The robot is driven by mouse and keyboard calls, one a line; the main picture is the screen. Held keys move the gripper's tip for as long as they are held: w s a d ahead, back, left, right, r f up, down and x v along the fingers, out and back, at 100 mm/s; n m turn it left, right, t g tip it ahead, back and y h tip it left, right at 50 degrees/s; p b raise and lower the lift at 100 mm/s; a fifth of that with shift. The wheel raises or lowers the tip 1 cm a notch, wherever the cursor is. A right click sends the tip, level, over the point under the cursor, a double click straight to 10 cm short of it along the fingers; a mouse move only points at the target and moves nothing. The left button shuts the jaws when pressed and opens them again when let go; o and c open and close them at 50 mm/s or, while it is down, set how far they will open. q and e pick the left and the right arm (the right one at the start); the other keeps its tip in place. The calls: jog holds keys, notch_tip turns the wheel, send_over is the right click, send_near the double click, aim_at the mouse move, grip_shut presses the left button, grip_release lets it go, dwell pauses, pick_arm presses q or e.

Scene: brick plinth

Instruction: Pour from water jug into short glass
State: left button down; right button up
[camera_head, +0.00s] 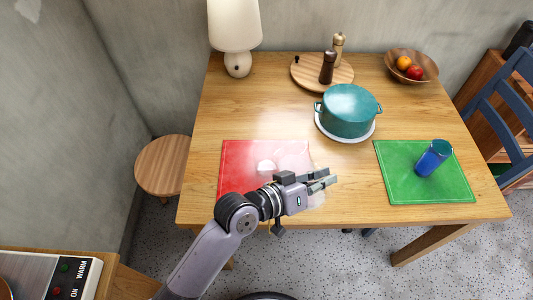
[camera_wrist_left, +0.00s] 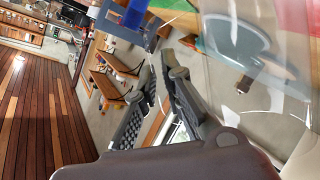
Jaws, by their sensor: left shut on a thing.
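A clear, see-through vessel, which I take to be the water jug (camera_wrist_left: 255,38), fills the upper right of the left wrist view. In the head view it is only a faint clear outline around my left gripper (camera_head: 322,180), over the right part of the red mat. My left gripper is shut on the jug, and its dark fingers show in the left wrist view (camera_wrist_left: 165,100). Its exact grip on the jug is hard to make out. A short blue glass (camera_head: 433,158) stands on the green mat (camera_head: 400,192) at the right, apart from the gripper. My right gripper is not in view.
The red mat (camera_head: 235,165) lies at the table's front left. A teal pot (camera_head: 348,112) on a white trivet stands behind. Two mills stand on a round board (camera_head: 303,78). A lamp (camera_head: 236,30) and fruit bowl (camera_head: 428,70) are at the back. The wood between the mats is clear.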

aim_at(315, 164)
pick_arm(q)
jog(key=shift+w+a+r+b, duration=0.1)
jog(key=shift+w+r+b, duration=0.15)
jog(key=shift+b, duration=0.05)
jog(key=shift+n, duration=0.3)
jog(key=shift+w+a+h+b, duration=0.1)
jog(key=shift+a+h+b, duration=0.05)
jog(key=shift+h+b, duration=0.2)
jog(key=shift+r, duration=0.1)
jog(key=shift+w+a+r+n+h+b, duration=0.25)
jog(key=shift+w+a+r+n+b, duration=0.15)
jog(key=shift+n+b, duration=0.5)
dwell(0.4)
jog(key=shift+w+a+r+n+g+h+b, duration=0.2)
jog(key=shift+a+r+n, duration=0.1)
jog(key=shift+r, duration=0.1)
jog(key=shift+w+a+r+n+g+h+b, duration=0.1)
jog(key=shift+w+a+r+n+h, duration=0.1)
jog(key=shift+r+n, duration=0.15)
dwell(1.8)
